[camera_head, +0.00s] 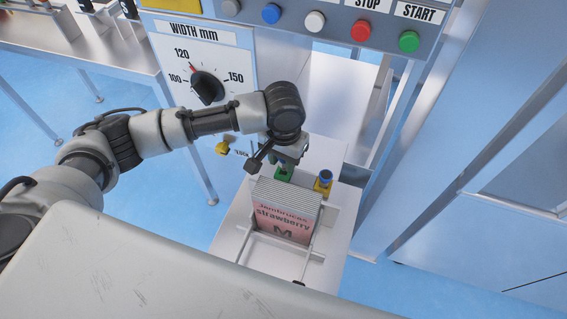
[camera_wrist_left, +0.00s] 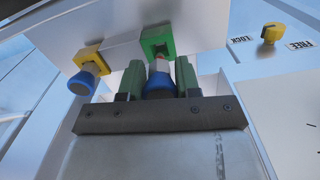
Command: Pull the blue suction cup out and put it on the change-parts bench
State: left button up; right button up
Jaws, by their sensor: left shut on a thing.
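My left gripper (camera_head: 285,162) is over the machine's small shelf, beside the pouch stack. In the left wrist view its two fingers (camera_wrist_left: 158,88) are shut on a blue suction cup (camera_wrist_left: 158,84), one on each side. A reddish tip of this cup points at a green holder (camera_wrist_left: 157,43); I cannot tell if it still sits in it. The green holder also shows in the head view (camera_head: 284,173), partly under the gripper. A second blue cup (camera_wrist_left: 82,82) sits in a yellow holder (camera_wrist_left: 88,57) beside it. The bench (camera_head: 110,52) is at the upper left. My right gripper is out of view.
A stack of strawberry pouches (camera_head: 285,222) stands in a rail frame just in front of the holders. A yellow lock knob (camera_head: 222,149), a width dial (camera_head: 207,87) and a button panel (camera_head: 330,22) are behind.

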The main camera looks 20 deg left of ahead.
pick_arm(q)
notch_tip(320, 180, up, 6)
jog(key=shift+r, duration=0.15)
jog(key=shift+r+p, duration=0.35)
jog(key=shift+p, duration=0.05)
jog(key=shift+r+p, duration=2.55)
jog(key=shift+p, duration=0.85)
